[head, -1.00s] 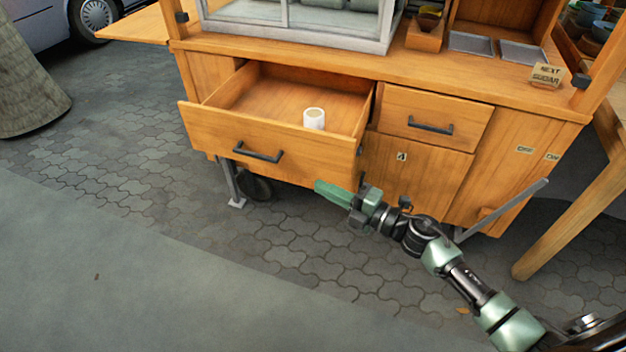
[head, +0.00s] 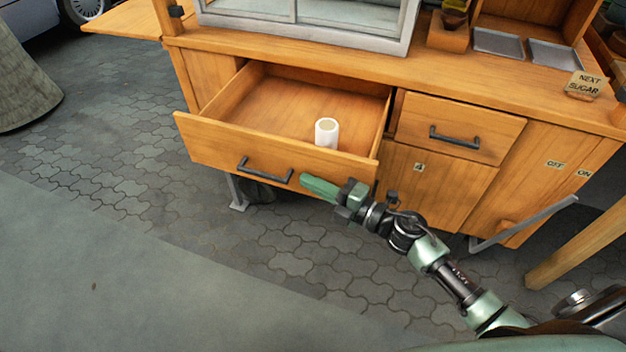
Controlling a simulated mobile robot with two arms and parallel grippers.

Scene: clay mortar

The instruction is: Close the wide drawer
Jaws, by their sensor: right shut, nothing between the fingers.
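The wide drawer (head: 222,145) of the wooden cart is pulled out on the left side. Its front carries a dark bar handle (head: 264,170). A white cup or roll (head: 326,133) stands inside, toward the front right. My right gripper (head: 306,183) is shut and empty. Its green fingertips are in front of the lower part of the drawer front, just right of the handle. I cannot tell whether they touch the wood. My left gripper is not in view.
A narrow drawer (head: 490,128) to the right is shut, above a cupboard door (head: 440,195). A glass case (head: 390,35) and metal trays (head: 497,43) stand on the counter. A slanted grey bar (head: 540,215) sticks out at the lower right. Paving in front is free.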

